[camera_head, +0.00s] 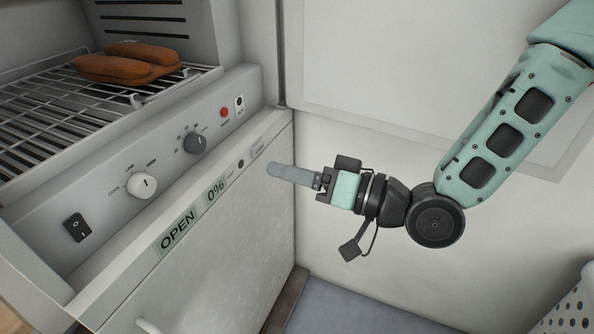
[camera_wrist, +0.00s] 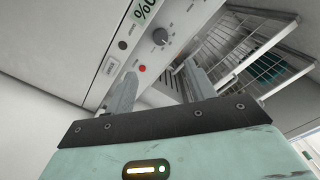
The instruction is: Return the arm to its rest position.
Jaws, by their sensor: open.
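My gripper (camera_head: 296,176) is at the end of my pale green arm, which reaches in from the upper right in the head view. It hangs in front of the white appliance's front edge, to the right of the control panel. In the wrist view my gripper (camera_wrist: 160,90) shows its two grey fingers apart with nothing between them. The control panel with a dial (camera_wrist: 162,37) and a red light (camera_wrist: 142,69) lies beyond the fingers. I cannot tell whether a finger touches the appliance.
The panel has a white knob (camera_head: 142,185) and a black switch (camera_head: 77,227). A white perforated basket (camera_head: 572,308) stands at the lower right. A pale wall is behind my arm.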

